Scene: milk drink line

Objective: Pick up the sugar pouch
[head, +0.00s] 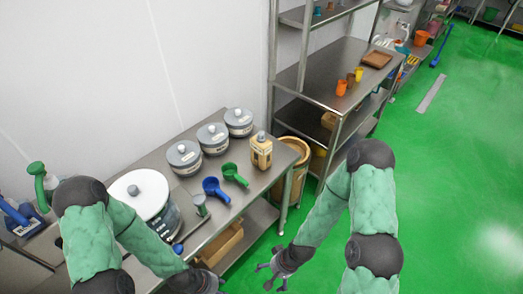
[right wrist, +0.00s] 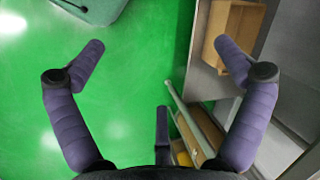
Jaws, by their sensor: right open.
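A tan pouch (head: 261,152) with a pale top and a label too small to read stands upright near the right end of the steel table (head: 265,185). It is the only pouch-like thing I see there. My right gripper (head: 277,273) is open and empty, in front of the table's right end, over the floor and well apart from the pouch. In the right wrist view its purple fingers (right wrist: 160,44) are spread wide with nothing between them; the pouch is not in that view. My left gripper (head: 212,284) is at the bottom edge, partly cut off.
Several grey-lidded containers (head: 184,157) line the table's back. A blue scoop (head: 215,189) and a green scoop (head: 234,174) lie left of the pouch. A large white-lidded pot (head: 139,192) stands further left. A steel rack (head: 345,75) is behind right. Green floor (head: 440,190) is clear at right.

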